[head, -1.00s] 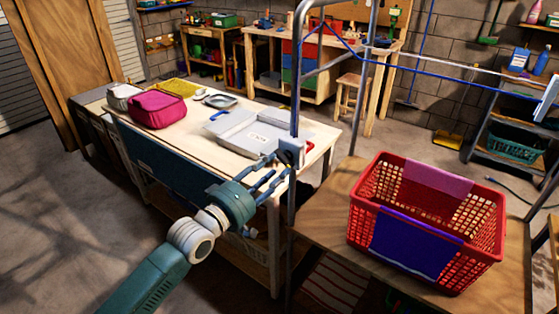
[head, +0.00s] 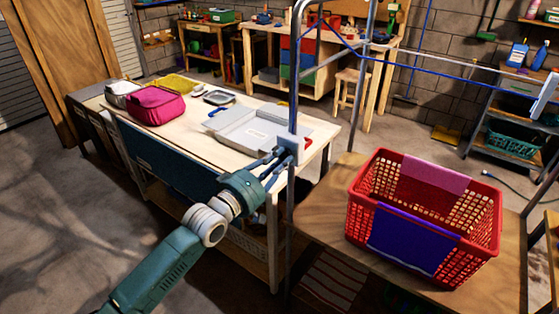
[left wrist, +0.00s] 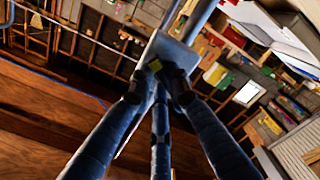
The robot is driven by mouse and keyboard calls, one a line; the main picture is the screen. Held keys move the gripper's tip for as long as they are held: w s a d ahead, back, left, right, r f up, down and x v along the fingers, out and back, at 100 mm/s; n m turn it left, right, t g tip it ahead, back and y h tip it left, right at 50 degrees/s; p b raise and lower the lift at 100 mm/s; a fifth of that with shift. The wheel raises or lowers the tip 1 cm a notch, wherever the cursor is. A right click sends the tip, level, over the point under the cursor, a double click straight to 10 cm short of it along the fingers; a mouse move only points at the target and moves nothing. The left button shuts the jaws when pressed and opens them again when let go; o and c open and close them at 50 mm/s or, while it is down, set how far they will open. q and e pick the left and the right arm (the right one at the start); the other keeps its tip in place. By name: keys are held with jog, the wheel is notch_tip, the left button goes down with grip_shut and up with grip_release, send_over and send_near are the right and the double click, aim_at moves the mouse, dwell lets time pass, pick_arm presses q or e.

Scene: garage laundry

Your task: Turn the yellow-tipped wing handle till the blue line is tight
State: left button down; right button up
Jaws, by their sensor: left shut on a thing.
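A grey plate (head: 288,149) is fixed to the upright metal post in the head view; it also shows in the left wrist view (left wrist: 170,50). My left gripper (head: 279,160) is at this plate, its fingers closed in. The fingers hide most of the handle. The blue line (head: 450,74) runs from the frame's top, down past the post, then across to the right edge. It dips slightly near the post. My right gripper is not in view.
A red basket (head: 478,245) with purple and pink cloths over its rim stands on a wooden table right of the post. A workbench (head: 190,140) behind my left arm holds a grey case (head: 255,138) and a magenta bag (head: 155,108). Open floor lies at the left.

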pick_arm(q)
jog(key=shift+m, duration=0.3)
jog(key=m, duration=0.3)
jog(key=shift+f+m+b, duration=0.2)
jog(key=shift+m+b, duration=0.1)
jog(key=shift+m, duration=0.1)
jog(key=m, duration=0.3)
jog(key=shift+f+m, duration=0.1)
jog(key=shift+m, duration=0.2)
jog(key=shift+w+a+f+m, duration=0.1)
jog(key=shift+a+m, duration=0.05)
jog(key=shift+m, duration=3.5)
jog(key=shift+w+a+r+m, duration=0.1)
jog(key=shift+w+a+m, duration=0.1)
jog(key=shift+m, duration=3.4)
jog(key=shift+w+a+f+m, duration=0.1)
jog(key=shift+a+m, duration=0.05)
jog(key=shift+m, duration=3.5)
jog(key=c, duration=1.6)
grip_release()
jog(key=shift+c, duration=0.2)
